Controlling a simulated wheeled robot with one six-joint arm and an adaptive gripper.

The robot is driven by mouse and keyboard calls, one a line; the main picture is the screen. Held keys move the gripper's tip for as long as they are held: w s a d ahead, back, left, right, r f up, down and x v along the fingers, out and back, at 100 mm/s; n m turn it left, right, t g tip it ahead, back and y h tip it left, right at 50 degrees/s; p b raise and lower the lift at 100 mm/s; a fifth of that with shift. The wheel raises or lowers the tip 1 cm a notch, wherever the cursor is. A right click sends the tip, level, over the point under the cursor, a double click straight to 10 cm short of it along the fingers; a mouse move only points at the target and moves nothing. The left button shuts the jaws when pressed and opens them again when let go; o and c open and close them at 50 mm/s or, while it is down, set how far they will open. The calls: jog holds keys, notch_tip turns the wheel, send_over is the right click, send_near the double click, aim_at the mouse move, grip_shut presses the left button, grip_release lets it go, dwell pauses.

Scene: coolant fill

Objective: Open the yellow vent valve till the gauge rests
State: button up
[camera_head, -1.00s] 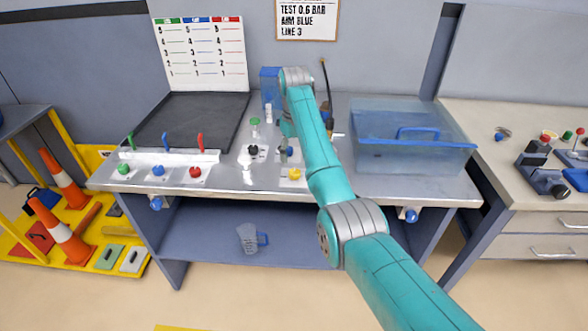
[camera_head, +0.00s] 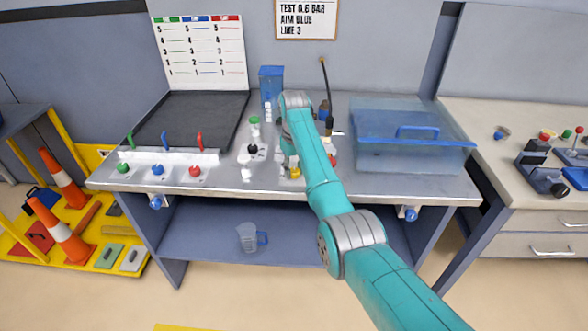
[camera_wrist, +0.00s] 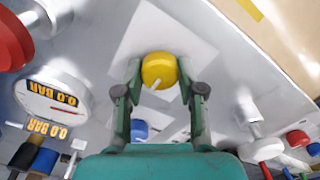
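The yellow vent valve knob (camera_wrist: 159,70), with a pale pointer mark, sits on a white plate in the wrist view. My gripper (camera_wrist: 159,73) has one finger on each side of it, the fingertips close to its edges; I see no clear grip on it. In the head view my gripper (camera_head: 290,160) is low over the bench, and the yellow knob (camera_head: 295,173) shows just below it, partly covered. A round gauge (camera_wrist: 53,97) at left in the wrist view has a red needle and reads 0.0 BAR.
A red knob (camera_wrist: 14,42) is at the upper left of the wrist view, and a blue knob (camera_wrist: 139,130) shows between my fingers. In the head view a black knob (camera_head: 253,149) is left of my gripper, and a clear blue bin (camera_head: 410,158) stands to the right.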

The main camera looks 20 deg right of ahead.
jog(key=shift+c, duration=1.4)
jog(key=n, duration=0.3)
jog(key=shift+n, duration=0.4)
jog(key=n, duration=0.3)
jog(key=shift+n, duration=0.3)
jog(key=n, duration=0.4)
jog(key=shift+n, duration=2.2)
